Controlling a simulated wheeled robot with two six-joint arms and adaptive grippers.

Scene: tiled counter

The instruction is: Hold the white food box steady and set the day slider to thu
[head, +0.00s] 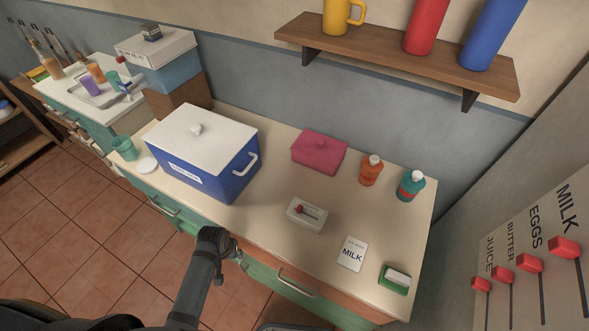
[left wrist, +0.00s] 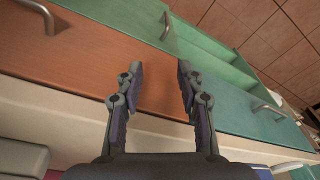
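The white food box (head: 305,214) sits on the counter, right of the blue cooler. In the left wrist view my left gripper (left wrist: 160,80) is open and empty in front of the drawer fronts. A pale box corner (left wrist: 22,160) at lower left there may be the food box. My right gripper is not in view.
The blue cooler (head: 192,171) with its white lid stands left of the box. A pink box (head: 319,151), orange bottle (head: 370,171) and teal bottle (head: 411,186) stand behind. A milk card (head: 352,253) and green sponge (head: 394,280) lie right. Drawer handles (head: 297,288) project below.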

